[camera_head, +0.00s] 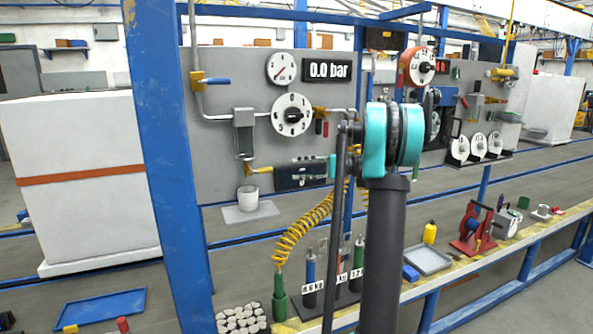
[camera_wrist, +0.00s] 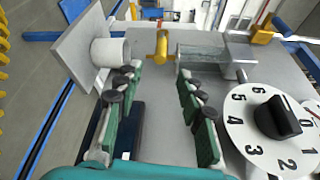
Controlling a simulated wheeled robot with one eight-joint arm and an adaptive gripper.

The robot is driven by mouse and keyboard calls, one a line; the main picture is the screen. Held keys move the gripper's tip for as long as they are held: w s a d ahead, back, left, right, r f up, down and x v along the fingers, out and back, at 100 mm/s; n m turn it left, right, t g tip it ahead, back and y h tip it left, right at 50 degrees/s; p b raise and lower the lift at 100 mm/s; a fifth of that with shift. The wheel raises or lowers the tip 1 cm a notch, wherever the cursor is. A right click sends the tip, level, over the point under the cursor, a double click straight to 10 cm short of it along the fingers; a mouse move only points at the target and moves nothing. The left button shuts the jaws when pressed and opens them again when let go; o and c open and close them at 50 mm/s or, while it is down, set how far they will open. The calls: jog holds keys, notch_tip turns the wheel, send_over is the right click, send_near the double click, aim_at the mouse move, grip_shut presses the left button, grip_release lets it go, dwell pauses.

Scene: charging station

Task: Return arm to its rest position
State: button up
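My arm shows in the head view, with a teal joint above a dark upright link. My gripper (camera_head: 276,178) points left in front of the grey panel (camera_head: 225,85), below the numbered dial (camera_head: 291,115). In the wrist view my gripper (camera_wrist: 160,80) has its two green-padded fingers well apart, with nothing held between them. A yellow nozzle (camera_wrist: 161,46) lies just ahead of the fingertips. The rest position itself is not marked in either view.
A white cup (camera_head: 248,198) stands on a small shelf (camera_head: 232,215) near the gripper. A blue post (camera_head: 165,130) rises at left. A coiled yellow hose (camera_head: 290,237) and cylinders (camera_head: 310,275) stand below. A bench (camera_head: 470,268) with a red device (camera_head: 472,230) extends right.

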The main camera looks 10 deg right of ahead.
jog(key=shift+a, duration=0.1)
jog(key=s+a+f+h, duration=0.4)
jog(key=s+f, duration=0.3)
jog(key=s+a+f+h, duration=0.3)
jog(key=s+a+f, duration=0.2)
jog(key=s+f, duration=0.25)
jog(key=s+d+f+n+h, duration=0.1)
jog(key=s+d+f+h, duration=0.1)
jog(key=s+f, duration=0.3)
jog(key=s+d+f+n+h, duration=0.2)
jog(key=s+d+f+h, duration=0.1)
jog(key=s, duration=0.6)
jog(key=s+d+f+n+t+h, duration=0.1)
jog(key=s+d+f+h, duration=0.1)
jog(key=s+f+h, duration=0.2)
jog(key=s+f, duration=0.3)
jog(key=shift+s+d+h, duration=0.3)
jog(key=shift+d+h, duration=0.1)
